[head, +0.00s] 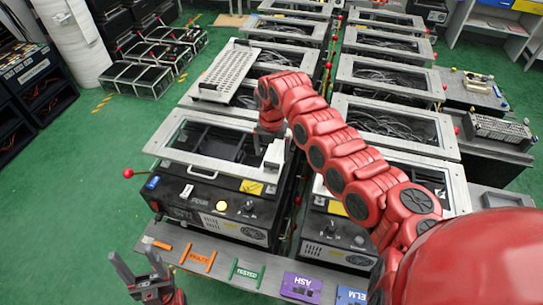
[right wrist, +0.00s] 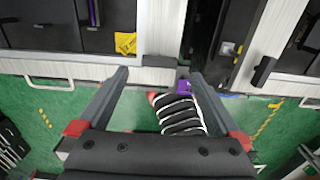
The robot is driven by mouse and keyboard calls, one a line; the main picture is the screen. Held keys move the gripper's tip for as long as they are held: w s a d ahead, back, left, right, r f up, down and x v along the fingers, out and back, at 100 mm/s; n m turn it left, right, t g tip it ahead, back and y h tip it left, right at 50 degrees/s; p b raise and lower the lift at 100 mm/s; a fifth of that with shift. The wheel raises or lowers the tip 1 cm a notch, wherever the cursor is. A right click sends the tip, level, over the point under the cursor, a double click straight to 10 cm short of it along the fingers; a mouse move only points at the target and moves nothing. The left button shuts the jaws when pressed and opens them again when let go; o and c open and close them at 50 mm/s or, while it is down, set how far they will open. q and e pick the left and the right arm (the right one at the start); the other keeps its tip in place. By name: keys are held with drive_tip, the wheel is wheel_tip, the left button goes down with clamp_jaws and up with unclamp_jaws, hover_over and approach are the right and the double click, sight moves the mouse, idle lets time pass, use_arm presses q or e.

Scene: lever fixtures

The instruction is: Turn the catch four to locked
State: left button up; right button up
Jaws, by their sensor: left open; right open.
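I cannot tell which part is catch four; no number is readable. In the right wrist view, a small dark block (right wrist: 158,61) sits at a pale frame edge near the gap between my fingers, and another dark block (right wrist: 263,70) is to the right. My right gripper (right wrist: 160,76) is open with nothing held between its fingertips. In the head view its arm reaches over the near left fixture (head: 210,150), and the fingers are not clear there. A pale upright block (head: 274,153) shows on that fixture's right edge. My left gripper (head: 140,272) is open and empty at the lower left.
Two rows of framed fixtures run away from me. A grey front rail (head: 215,266) carries coloured labels, including a purple one (head: 301,287). A red ball knob (head: 128,173) sticks out left of the near fixture. Green floor (head: 60,200) is clear at left.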

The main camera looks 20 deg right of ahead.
sight(272, 164)
wheel_tip(272, 164, down, 5)
drive_tip(key=shift+p, duration=0.6)
drive_tip(key=shift+c, duration=0.2)
drive_tip(key=c, duration=1.3)
drive_tip(key=shift+c, duration=0.2)
